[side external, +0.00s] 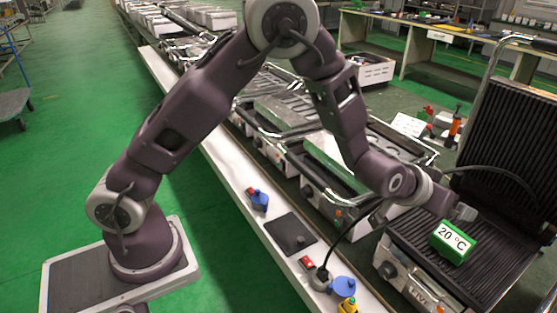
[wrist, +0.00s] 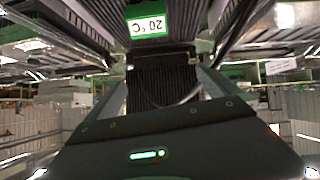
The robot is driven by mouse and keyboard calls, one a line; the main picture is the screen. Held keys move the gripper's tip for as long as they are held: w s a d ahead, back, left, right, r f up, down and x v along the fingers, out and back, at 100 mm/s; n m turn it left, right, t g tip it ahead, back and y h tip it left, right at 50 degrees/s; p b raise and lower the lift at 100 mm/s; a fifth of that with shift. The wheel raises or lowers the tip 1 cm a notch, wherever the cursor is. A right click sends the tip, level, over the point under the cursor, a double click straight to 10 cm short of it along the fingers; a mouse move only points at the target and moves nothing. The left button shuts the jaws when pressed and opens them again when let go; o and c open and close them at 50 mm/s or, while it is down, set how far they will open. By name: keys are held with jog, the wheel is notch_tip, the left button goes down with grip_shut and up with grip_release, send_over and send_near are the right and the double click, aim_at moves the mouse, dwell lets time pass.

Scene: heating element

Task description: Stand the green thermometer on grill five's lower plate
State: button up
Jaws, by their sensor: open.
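The green thermometer (side external: 452,242) is a block with a white "20 °C" label. In the side view it appears on the ribbed lower plate (side external: 410,234) of the nearest grill, label facing the camera, looking slightly turned. The grill's front lettering is partly readable and looks like "FIVE". Its ribbed upper plate (side external: 509,125) is raised. My gripper (side external: 463,213) is open, just above and behind the thermometer's top; I cannot tell if it touches. In the wrist view the thermometer (wrist: 150,25) is at the top, label inverted.
More grills (side external: 305,150) stand in a row towards the back. A black cable (side external: 345,235) runs near the grill. Coloured items, including a blue one (side external: 258,200), stand on the white bench edge. A red-and-black tool (side external: 455,128) is behind the grill.

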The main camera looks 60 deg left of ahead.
jog(key=s+a+r+g+h, duration=0.1)
jog(key=s+a+r+g, duration=0.1)
jog(key=s+a+r, duration=0.4)
jog(key=s+a+r+g, duration=0.1)
jog(key=s+a+r, duration=0.2)
jog(key=s+r, duration=0.7)
jog(key=s+a+f+g+y, duration=0.1)
jog(key=s+a, duration=0.2)
jog(key=s, duration=0.8)
jog(key=s+a+f+g, duration=0.1)
jog(key=s+a, duration=0.2)
jog(key=s, duration=0.8)
jog(key=shift+s+a+f+m+g+y, duration=0.2)
jog(key=shift+a+f+m+g+y, duration=0.15)
jog(key=shift+a+m+g+y, duration=0.05)
